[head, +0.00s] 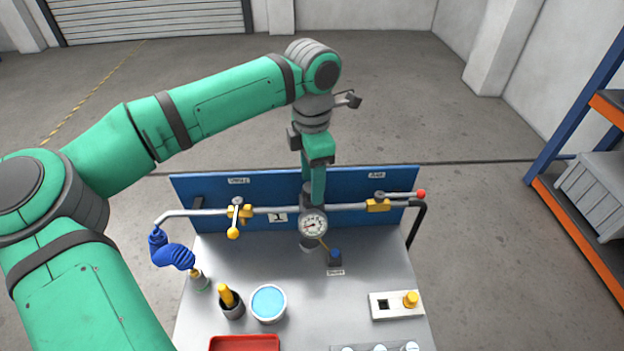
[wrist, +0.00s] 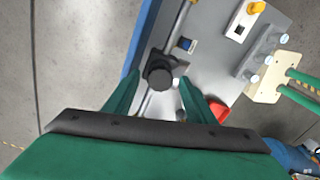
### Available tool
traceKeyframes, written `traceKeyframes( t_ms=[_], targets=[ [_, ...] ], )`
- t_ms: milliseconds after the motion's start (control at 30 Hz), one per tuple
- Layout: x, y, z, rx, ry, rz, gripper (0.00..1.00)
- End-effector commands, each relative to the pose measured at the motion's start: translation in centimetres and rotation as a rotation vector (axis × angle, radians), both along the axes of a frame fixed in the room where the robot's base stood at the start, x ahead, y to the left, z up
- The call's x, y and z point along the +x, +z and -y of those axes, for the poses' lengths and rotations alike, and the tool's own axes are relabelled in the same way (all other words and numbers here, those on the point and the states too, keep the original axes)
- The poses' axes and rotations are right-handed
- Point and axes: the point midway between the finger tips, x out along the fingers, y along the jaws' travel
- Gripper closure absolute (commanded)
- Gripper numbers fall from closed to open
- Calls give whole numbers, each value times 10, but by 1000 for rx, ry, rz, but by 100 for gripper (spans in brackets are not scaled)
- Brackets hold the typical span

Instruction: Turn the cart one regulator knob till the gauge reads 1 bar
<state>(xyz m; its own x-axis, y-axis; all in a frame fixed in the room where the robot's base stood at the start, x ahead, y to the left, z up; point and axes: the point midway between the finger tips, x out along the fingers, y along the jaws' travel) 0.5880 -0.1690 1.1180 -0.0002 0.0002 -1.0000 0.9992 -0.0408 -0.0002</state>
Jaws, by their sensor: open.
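The regulator knob (wrist: 159,72) is a dark round cap on the pipe, seen from above in the wrist view. In the head view my gripper mostly hides it. My gripper (head: 314,190) points down at it with its fingers open. In the wrist view the fingers stand on either side of the knob; I cannot tell whether they touch it. The round white gauge (head: 313,223) faces the head camera just below the fingers. Its needle is too small to read surely. A plate marked 1 (head: 278,217) is left of it on the cart (head: 230,252).
A yellow-handled valve (head: 236,212) and a red-tipped lever (head: 400,195) flank the gauge along the pipe. A blue back panel (head: 210,188) rises behind. A blue hose (head: 170,250), white bowl (head: 268,303), red tray (head: 245,343) and yellow-knobbed block (head: 395,305) are nearby.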

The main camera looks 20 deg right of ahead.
Motion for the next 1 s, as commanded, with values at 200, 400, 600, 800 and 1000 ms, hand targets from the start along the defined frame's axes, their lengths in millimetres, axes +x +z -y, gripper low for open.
traceKeyframes(
  t_ms=[200, 400, 600, 800, 1000],
  targets=[
    [1, 30, 0, 0, 1, 4, 50],
    [1, 68, 0, 0, 1, 3, 50],
    [1, 95, 0, 0, 1, 2, 50],
    [0, 106, 0, 0, 0, 0, 50],
    [0, 106, 0, 0, 0, 0, 50]
  ],
)
